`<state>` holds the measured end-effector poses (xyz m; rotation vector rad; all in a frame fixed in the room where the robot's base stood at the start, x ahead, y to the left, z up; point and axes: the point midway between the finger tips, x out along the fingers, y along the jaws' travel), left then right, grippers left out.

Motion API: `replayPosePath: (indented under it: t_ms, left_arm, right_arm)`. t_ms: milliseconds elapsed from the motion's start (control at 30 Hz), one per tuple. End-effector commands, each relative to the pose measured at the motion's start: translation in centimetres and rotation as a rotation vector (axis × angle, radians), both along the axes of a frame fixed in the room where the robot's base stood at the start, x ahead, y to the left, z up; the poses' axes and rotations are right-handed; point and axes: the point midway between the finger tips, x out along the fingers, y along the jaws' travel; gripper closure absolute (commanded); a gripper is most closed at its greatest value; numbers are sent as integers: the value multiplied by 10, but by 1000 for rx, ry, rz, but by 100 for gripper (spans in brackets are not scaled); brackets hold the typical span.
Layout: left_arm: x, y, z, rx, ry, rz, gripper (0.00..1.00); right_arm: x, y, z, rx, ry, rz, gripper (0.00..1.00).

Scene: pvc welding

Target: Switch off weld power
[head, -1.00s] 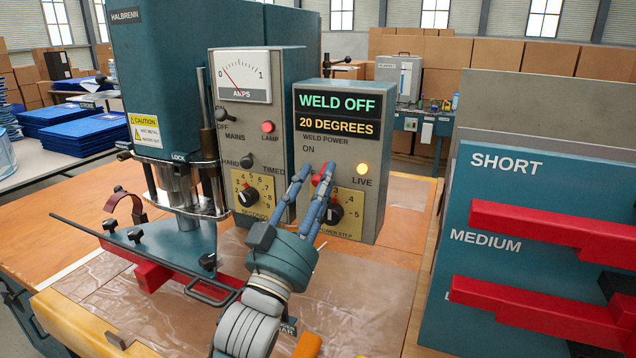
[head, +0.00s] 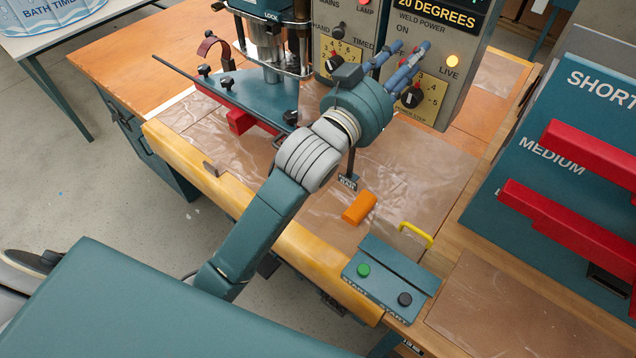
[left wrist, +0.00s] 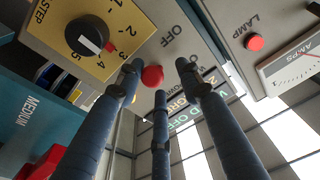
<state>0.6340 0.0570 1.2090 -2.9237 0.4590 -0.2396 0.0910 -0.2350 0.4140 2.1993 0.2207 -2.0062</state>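The welder's control box (head: 437,90) stands at the back of the bench, with a weld power switch, a yellow LIVE lamp (head: 452,61) that looks lit, and a power step dial (head: 411,97). My left gripper (head: 408,55) is in front of its panel, fingers spread and pointing at the switch. In the left wrist view the switch's round red knob (left wrist: 152,76) shows between the blue fingers (left wrist: 160,88), close to the tips. I cannot tell whether they touch it. In the head view the fingers mostly hide the knob. My right gripper is not in view.
A blue rack with red bars (head: 590,155) stands right. A box with green and black buttons (head: 388,284), a yellow handle (head: 416,235) and an orange grip (head: 359,207) are at the bench front. The welder's clamp plate (head: 235,100) is left of my gripper.

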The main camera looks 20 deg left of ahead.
Motion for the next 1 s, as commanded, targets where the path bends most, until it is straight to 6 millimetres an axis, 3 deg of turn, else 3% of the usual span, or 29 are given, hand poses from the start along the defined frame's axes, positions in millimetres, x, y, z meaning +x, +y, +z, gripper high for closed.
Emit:
replayPosePath:
  t_ms: [33, 100, 500, 800, 867, 1000]
  left_arm:
    - [-1, 1, 14, 11, 25, 1, 64]
    - [-1, 1, 17, 23, 66, 1, 64]
    - [2, 0, 28, 105, 319, 0, 64]
    - [4, -1, 35, 161, 492, 0, 64]
    - [-5, 2, 27, 162, 493, 0, 64]
    - [-25, 9, 35, 161, 490, 0, 64]
  right_arm:
    - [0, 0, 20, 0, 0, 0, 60]
    - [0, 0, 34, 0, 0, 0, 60]
    - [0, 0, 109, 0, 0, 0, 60]
    - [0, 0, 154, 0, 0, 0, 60]
    - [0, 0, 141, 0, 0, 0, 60]
    - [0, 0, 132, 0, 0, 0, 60]
